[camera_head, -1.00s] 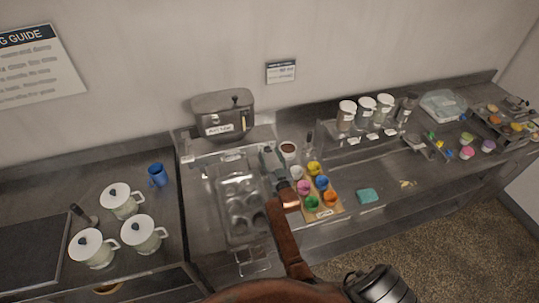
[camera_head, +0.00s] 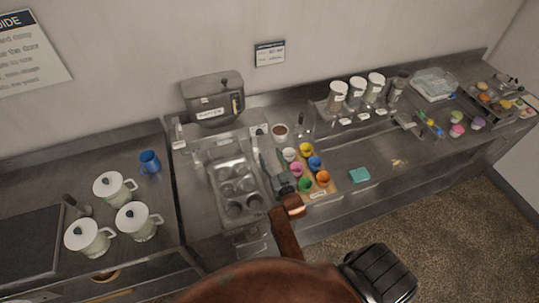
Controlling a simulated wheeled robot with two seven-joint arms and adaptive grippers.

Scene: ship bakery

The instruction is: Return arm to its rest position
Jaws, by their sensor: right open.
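My right arm comes up from the bottom middle as a reddish-brown link with a copper wrist. Its dark grey right gripper (camera_head: 266,163) points away from me, over the strip between the metal muffin tin (camera_head: 224,178) and the board of coloured cups (camera_head: 318,194). No object shows in its fingers, which are open; their tips are small in the picture. Whether it touches the counter beneath cannot be told. My left gripper is out of view.
A grey dispenser (camera_head: 212,100) stands behind the tin, with a brown-filled cup (camera_head: 280,131) to its right. White lidded pots and a blue mug (camera_head: 150,162) are on the left counter. Labelled jars (camera_head: 357,93) stand behind.

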